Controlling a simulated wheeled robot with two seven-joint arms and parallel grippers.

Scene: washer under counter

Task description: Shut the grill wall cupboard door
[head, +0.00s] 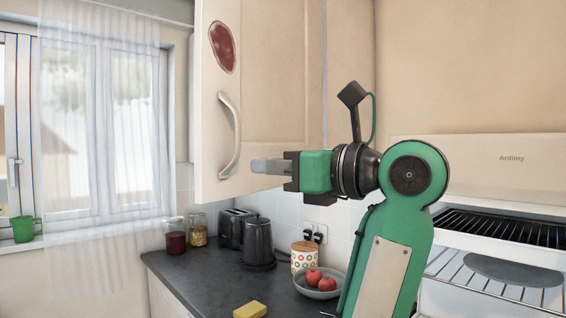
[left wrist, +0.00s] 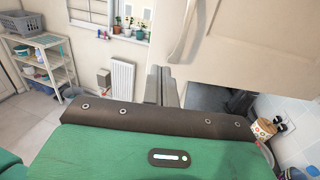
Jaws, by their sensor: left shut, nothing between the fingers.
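The cream wall cupboard door (head: 270,75) stands open at upper centre of the head view, its handle edge swung out toward me. It has a curved pale handle (head: 231,135) and a dark red oval patch (head: 222,47). My left gripper (head: 255,166) is shut and empty, pointing left in front of the door's lower part, just right of the handle. Whether it touches the door I cannot tell. In the left wrist view the fingers (left wrist: 160,86) show below the handle (left wrist: 186,32) and beside the door (left wrist: 240,42). My right gripper is out of view.
Below, the dark counter (head: 205,283) holds jars (head: 175,236), a toaster (head: 232,226), a kettle (head: 258,243), a patterned canister (head: 304,257), a bowl of red fruit (head: 318,286) and a yellow sponge (head: 250,309). The grill (head: 500,228) is at right. Left of the door is clear air before the window.

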